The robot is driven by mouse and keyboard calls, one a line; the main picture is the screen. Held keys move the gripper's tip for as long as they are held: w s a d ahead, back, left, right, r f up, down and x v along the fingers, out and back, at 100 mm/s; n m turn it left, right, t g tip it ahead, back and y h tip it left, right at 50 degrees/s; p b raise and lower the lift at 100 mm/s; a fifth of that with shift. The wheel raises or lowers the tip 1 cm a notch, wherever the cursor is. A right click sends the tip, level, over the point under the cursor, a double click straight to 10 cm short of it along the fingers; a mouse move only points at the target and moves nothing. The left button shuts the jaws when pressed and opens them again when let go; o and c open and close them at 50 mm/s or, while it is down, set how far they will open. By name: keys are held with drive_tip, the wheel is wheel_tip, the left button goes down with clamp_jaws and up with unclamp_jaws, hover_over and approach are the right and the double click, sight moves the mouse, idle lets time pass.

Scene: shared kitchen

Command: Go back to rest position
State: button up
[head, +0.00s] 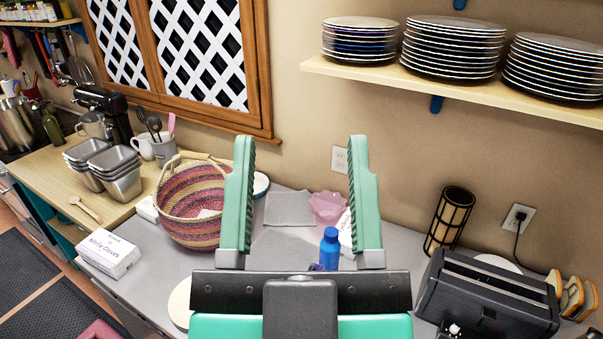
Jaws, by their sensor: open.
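My gripper (302,200) is in the middle of the head view, its two green fingers spread wide apart and pointing up. It is open, with nothing between the fingertips. It appears in front of the grey counter (272,245) and the wall, and it hides part of the counter behind it. A blue bottle (329,249) shows between the fingers, standing beyond the gripper on the counter.
A striped basket (192,215) and a glove box (108,253) are on the left. A black toaster (485,295) and a dark cylindrical holder (449,220) are on the right. A shelf (470,88) with stacked plates hangs at upper right. A pink bowl (327,206) sits near the wall.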

wheel_tip(320, 180, up, 11)
drive_tip(key=p, duration=1.1)
